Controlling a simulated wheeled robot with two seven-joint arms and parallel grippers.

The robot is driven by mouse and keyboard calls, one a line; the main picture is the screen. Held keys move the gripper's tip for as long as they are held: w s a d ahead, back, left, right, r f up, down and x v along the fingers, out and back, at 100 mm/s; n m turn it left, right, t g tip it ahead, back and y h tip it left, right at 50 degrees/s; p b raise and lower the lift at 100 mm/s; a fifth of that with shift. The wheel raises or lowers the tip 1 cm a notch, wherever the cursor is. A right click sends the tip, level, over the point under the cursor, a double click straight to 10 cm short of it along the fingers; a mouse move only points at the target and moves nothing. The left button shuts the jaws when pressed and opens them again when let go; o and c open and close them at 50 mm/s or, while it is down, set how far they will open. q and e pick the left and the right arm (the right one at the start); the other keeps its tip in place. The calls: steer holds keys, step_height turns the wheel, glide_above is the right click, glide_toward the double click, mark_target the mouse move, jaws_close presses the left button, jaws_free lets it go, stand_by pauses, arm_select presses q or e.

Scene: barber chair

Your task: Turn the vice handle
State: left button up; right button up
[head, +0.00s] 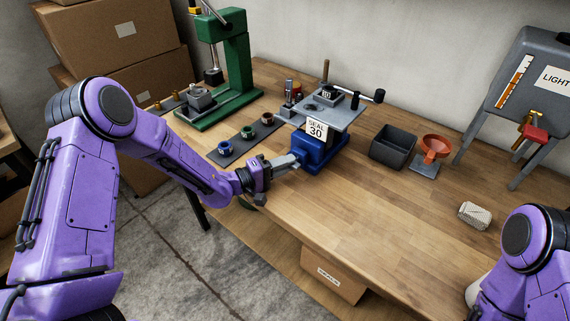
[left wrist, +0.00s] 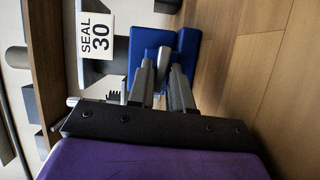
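The blue vice (head: 316,151) stands near the front edge of the wooden bench, with a "SEAL 30" label (head: 316,129) above it. The vice also shows in the left wrist view (left wrist: 187,55). My left gripper (head: 296,158) reaches in from the left at the vice's front. In the left wrist view its two fingers (left wrist: 163,72) are apart, with a narrow grey piece of the vice (left wrist: 163,59) showing between or just beyond their tips. Whether they touch it I cannot tell. The handle's full shape is hidden by the gripper. My right gripper is out of view.
A grey plate (head: 341,117) with a black-knobbed bar (head: 378,96) lies above the vice. A dark bin (head: 393,147) and an orange funnel (head: 435,147) stand to the right. A tray of rings (head: 229,153) lies left.

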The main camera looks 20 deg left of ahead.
arm_select(q)
steer(key=shift+o, duration=1.1)
steer(key=shift+a, duration=0.1)
steer(key=shift+s+a, duration=0.25)
steer(key=b+v, duration=0.1)
steer(key=v, duration=0.8)
steer(key=shift+s+a+b, duration=0.2)
steer(key=shift+s+b, duration=0.1)
steer(key=shift+b, duration=0.1)
